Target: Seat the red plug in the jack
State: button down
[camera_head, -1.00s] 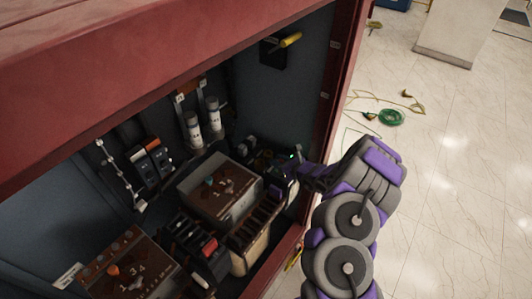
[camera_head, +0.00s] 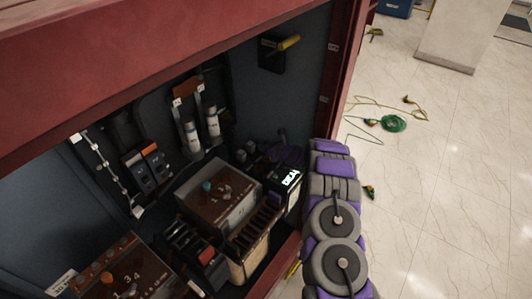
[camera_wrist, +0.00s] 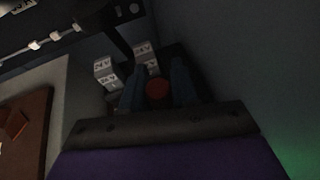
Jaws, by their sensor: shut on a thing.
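The red plug (camera_wrist: 157,90) shows in the wrist view as a dark red round end between the two fingers of my gripper (camera_wrist: 157,84). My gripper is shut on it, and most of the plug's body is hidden. Just beyond the fingers are small pale boxes marked 24V (camera_wrist: 105,72), with another pale box (camera_wrist: 143,50) beside them. In the head view my gripper (camera_head: 287,154) is dark and small inside the cabinet's right corner, partly hidden by my arm. I cannot pick out the jack; the area beyond the fingers is very dark.
The red cabinet frame (camera_head: 326,98) is close to my arm. A lit display (camera_head: 291,178) sits below my gripper. A grey box with a brown top (camera_head: 221,190) and a finned block (camera_head: 253,236) stand left of it. A yellow handle (camera_head: 289,42) projects from the back wall.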

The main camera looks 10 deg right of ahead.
jog(key=f, duration=0.3)
jog(key=shift+s+b, duration=0.3)
jog(key=shift+b, duration=0.05)
jog(key=shift+a+f, duration=0.2)
jog(key=shift+f, duration=0.1)
jog(key=c, duration=1.3)
grip_release()
jog(key=shift+s, duration=0.1)
jog(key=o, duration=0.3)
jog(key=shift+w+f, duration=0.2)
jog(key=shift+w, duration=0.1)
jog(key=shift+o, duration=0.7)
jog(key=shift+r, duration=0.3)
